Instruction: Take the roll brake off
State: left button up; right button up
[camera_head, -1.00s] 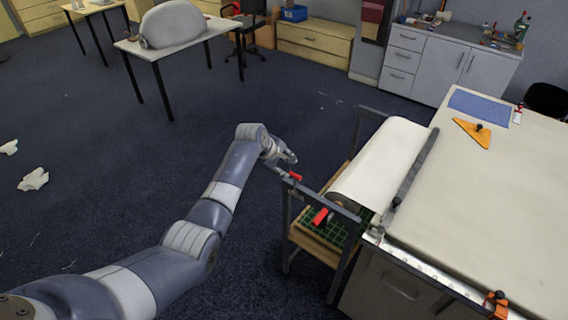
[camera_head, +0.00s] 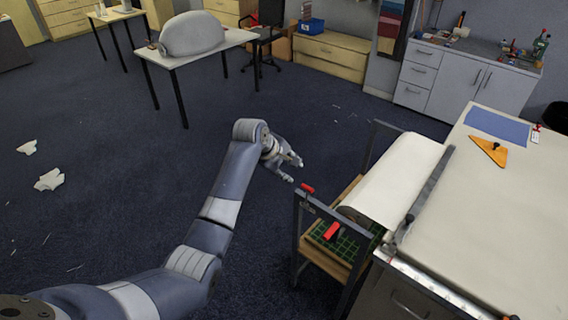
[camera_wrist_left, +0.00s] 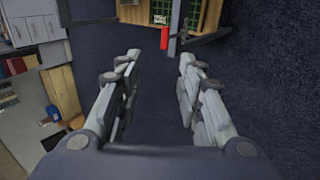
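A red lever (camera_head: 307,188), which looks like the brake handle, sits on the near left top corner of the dark metal stand that holds the white roll (camera_head: 395,175). In the left wrist view the red lever (camera_wrist_left: 165,38) shows upright beyond the fingertips, slightly right of centre. My left gripper (camera_head: 296,171) is just left of the stand's corner, apart from the lever. Its two fingers stand wide apart with nothing between them (camera_wrist_left: 159,57). A second red piece (camera_head: 332,231) shows lower, over the green grid shelf. My right gripper is not in view.
The cloth-covered table (camera_head: 500,215) adjoins the stand on the right, with a long metal bar (camera_head: 425,195) along its edge. An orange triangle (camera_head: 488,151) and blue sheet (camera_head: 497,125) lie on it. The floor left of the stand is open, with white scraps (camera_head: 49,180).

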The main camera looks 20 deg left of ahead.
pick_arm(q)
jog(key=shift+v, duration=1.75)
jog(key=s+f+m+g+y+b, duration=0.1)
jog(key=s+f+m+b, duration=0.3)
jog(key=f, duration=1.2)
jog(key=s+f+m+g+b, duration=0.15)
jog(key=s+f, duration=0.45)
jog(key=f, duration=1.1)
jog(key=s+f+m+y+b, duration=0.1)
jog(key=s+f+m+b, duration=0.3)
jog(key=s+f, duration=1.45)
jog(key=s+f+m+g+b, duration=0.1)
jog(key=s+f, duration=0.4)
jog(key=s, duration=0.5)
jog(key=s+f+m+g+b, duration=0.1)
jog(key=s+f+m+b, duration=0.1)
jog(key=s+f, duration=0.4)
jog(key=s+f+m+g+b, duration=0.1)
jog(key=s+f+m, duration=0.3)
jog(key=s, duration=1)
notch_tip(320, 180, down, 2)
jog(key=shift+s+f+b, duration=0.1)
jog(key=shift+s+b, duration=0.15)
jog(key=shift+b, duration=0.25)
